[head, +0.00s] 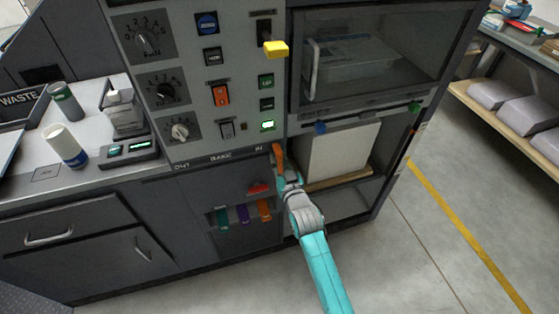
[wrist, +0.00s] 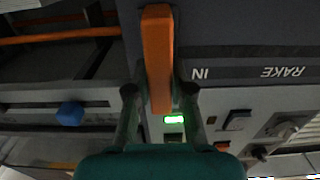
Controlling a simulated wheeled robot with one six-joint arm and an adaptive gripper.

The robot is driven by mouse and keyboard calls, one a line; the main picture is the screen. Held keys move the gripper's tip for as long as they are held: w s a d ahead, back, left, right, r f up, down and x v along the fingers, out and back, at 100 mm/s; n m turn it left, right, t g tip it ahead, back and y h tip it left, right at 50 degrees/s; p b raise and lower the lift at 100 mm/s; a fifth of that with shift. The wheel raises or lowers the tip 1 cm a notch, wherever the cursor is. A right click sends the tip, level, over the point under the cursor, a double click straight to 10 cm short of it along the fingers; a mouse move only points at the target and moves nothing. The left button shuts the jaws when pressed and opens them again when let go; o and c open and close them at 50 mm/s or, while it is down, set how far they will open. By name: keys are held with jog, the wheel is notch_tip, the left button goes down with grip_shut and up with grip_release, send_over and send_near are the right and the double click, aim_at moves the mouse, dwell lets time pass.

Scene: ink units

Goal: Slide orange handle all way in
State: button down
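The orange handle (head: 278,158) sticks out from the front of the grey machine, at the right end of a strip marked OUT, RAKE and IN, beside the word IN. In the wrist view, which is upside down, the orange handle (wrist: 158,50) runs down the middle between my two fingers. My gripper (head: 284,178) is at the handle in the head view. In the wrist view my gripper (wrist: 159,92) has one fingertip on each side of the handle, very close to it. Whether the fingers press on it cannot be told. The handle's lower part is hidden in the head view.
A yellow-tipped lever (head: 276,48), knobs and buttons sit on the panel above. A glazed compartment (head: 370,60) with a blue knob (head: 320,127) is to the right. Open floor lies to the right.

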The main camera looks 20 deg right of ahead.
jog(key=c, duration=1)
grip_release()
jog(key=shift+d, duration=0.45)
jog(key=shift+a, duration=0.1)
jog(key=shift+s, duration=0.45)
jog(key=s, duration=1.1)
jog(key=shift+s, duration=0.15)
